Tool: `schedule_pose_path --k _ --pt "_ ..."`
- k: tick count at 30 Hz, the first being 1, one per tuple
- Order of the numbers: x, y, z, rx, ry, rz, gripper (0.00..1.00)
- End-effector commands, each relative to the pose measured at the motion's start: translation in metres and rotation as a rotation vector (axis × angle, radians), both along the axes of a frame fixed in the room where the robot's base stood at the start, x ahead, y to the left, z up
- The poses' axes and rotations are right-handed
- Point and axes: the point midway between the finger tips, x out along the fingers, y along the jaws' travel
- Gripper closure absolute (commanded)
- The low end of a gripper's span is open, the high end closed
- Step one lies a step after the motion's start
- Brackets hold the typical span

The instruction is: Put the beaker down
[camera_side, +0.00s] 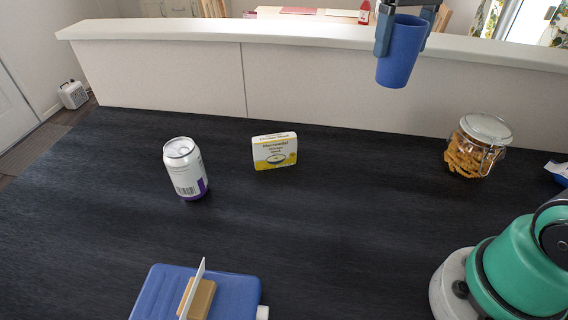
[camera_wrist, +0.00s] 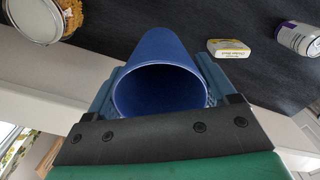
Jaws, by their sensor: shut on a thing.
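A blue beaker (camera_side: 400,58) is held upright by my gripper (camera_side: 405,30) in the side view, high above the back part of the dark counter (camera_side: 330,215). The fingers press on its two opposite sides near the rim. In the wrist view, the beaker (camera_wrist: 160,60) fills the middle, its open mouth toward the camera, and looks empty. The gripper (camera_wrist: 160,95) shows a finger on each side of it. Nothing under the beaker touches it.
A can (camera_side: 185,170), a yellow-and-white stock box (camera_side: 274,150) and a glass jar (camera_side: 476,146) stand on the counter. A blue board-like object (camera_side: 240,295) lies at the front. A raised ledge (camera_side: 300,38) runs along the back. The counter between box and jar is clear.

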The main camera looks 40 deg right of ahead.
Motion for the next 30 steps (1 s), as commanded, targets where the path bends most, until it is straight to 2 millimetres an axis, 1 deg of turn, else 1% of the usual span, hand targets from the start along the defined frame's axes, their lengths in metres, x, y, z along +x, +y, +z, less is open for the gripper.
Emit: schedule_pose_path --k 1,3,6,9,13,16,30 --pt "-0.002 -0.024 0.0 0.0 0.0 -0.115 0.73" --pt "-0.006 -0.05 0.0 0.0 0.0 -0.246 0.73" --pt "-0.014 -0.079 -0.001 0.0 -0.001 -0.396 0.73" --pt "-0.021 -0.097 -0.001 0.0 -0.001 -0.493 0.73" --pt "-0.025 -0.108 -0.005 0.0 -0.001 -0.551 0.73" --pt "-0.025 -0.11 -0.02 0.001 -0.001 -0.559 0.73" --pt "-0.025 -0.109 -0.129 0.0 -0.001 -0.554 0.73"
